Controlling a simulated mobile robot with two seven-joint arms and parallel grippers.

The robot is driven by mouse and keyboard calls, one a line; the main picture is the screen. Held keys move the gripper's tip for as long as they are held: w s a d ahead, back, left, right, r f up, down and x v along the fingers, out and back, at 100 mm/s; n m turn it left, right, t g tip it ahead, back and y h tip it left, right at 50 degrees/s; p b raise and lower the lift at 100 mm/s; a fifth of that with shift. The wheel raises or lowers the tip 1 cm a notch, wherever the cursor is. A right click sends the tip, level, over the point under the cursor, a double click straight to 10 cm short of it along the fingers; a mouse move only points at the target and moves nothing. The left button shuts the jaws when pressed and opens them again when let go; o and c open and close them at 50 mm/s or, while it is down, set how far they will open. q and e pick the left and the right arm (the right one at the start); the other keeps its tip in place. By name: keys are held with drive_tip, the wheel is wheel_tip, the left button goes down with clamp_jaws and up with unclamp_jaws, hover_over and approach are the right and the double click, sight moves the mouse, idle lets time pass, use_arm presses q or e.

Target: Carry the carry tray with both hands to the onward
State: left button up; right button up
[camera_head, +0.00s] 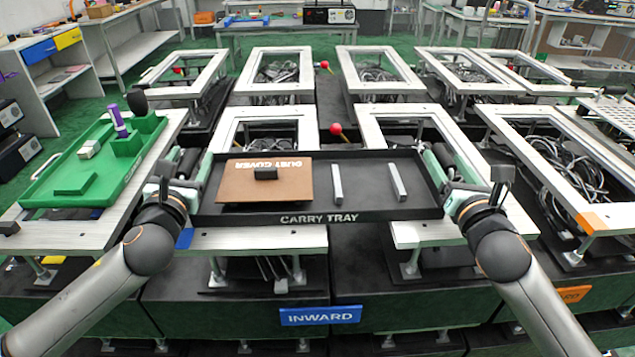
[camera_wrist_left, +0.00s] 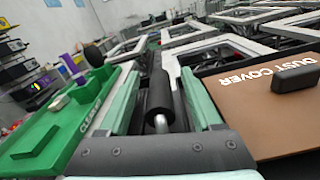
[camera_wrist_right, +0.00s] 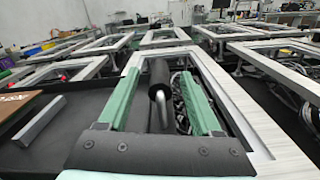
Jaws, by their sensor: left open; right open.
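Finger contact with the handles cannot be told.
A green tray (camera_head: 40,190) with blocks and a purple item sits close on the left. A blue INWARD sign (camera_head: 320,316) is on the front face. An orange sign (camera_head: 575,294), too small to read, is at right. Open frames with cables and red-knobbed levers (camera_head: 336,129) lie beyond.

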use_arm(q)
drive_tip(key=shift+c, duration=0.2)
use_arm(e)
drive_tip(key=shift+c, duration=0.2)
use_arm(q)
clamp_jaws()
use_arm(e)
clamp_jaws()
idle(0.6)
use_arm(q)
drive_tip(key=shift+r, duration=0.15)
use_arm(e)
drive_tip(key=shift+r, duration=0.2)
